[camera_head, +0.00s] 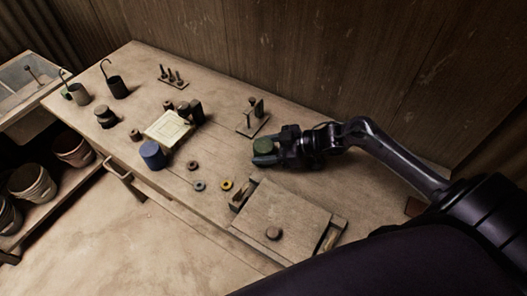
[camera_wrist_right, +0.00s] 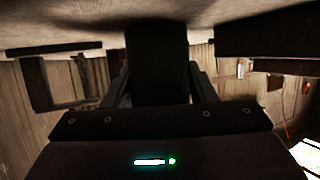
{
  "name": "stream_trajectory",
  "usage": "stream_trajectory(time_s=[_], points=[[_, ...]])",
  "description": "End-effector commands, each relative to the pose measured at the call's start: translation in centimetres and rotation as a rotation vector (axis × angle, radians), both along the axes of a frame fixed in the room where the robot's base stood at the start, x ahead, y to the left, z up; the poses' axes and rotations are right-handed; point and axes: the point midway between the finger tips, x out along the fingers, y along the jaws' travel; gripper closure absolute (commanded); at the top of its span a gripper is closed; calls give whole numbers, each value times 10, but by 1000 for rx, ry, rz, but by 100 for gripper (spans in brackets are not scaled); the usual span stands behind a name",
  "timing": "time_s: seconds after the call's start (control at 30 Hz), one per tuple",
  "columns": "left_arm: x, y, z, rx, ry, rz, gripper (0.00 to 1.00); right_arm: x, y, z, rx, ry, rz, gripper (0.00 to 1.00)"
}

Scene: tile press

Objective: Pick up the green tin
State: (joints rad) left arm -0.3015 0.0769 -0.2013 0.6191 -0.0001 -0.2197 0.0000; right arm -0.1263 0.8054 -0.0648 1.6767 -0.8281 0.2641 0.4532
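The green tin (camera_head: 264,146) is a short round can with a dark green top, at the right-middle of the bench. My right gripper (camera_head: 266,154) reaches in from the right, with its fingers on either side of the tin. In the right wrist view the tin (camera_wrist_right: 157,62) is a dark block between the fingers, which appear to press against its sides. I cannot tell whether the tin's base touches the bench. My left gripper is not in view.
The wooden bench (camera_head: 225,160) holds a wooden press board (camera_head: 280,215) in front of the gripper and a peg stand (camera_head: 253,118) behind it. A blue cylinder (camera_head: 152,155), a pale tile (camera_head: 168,128) and small rings (camera_head: 227,184) lie to the left. A wall (camera_head: 330,60) closes the back.

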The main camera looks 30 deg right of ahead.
Motion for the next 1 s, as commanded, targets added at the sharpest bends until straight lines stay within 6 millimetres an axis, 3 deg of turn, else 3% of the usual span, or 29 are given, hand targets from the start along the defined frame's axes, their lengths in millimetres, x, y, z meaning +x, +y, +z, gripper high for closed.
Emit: stream_trajectory(time_s=[0.03,0.2,0.63,0.77,1.0], points=[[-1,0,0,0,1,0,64,0,0,0,0,0,0,57],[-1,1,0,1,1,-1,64,0,0,0,0,0,0,79],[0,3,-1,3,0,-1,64,0,0,12,0,-2,1,79],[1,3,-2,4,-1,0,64,0,0,33,-3,-6,3,79],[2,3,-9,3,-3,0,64,1,0,100,-5,-10,2,79]])
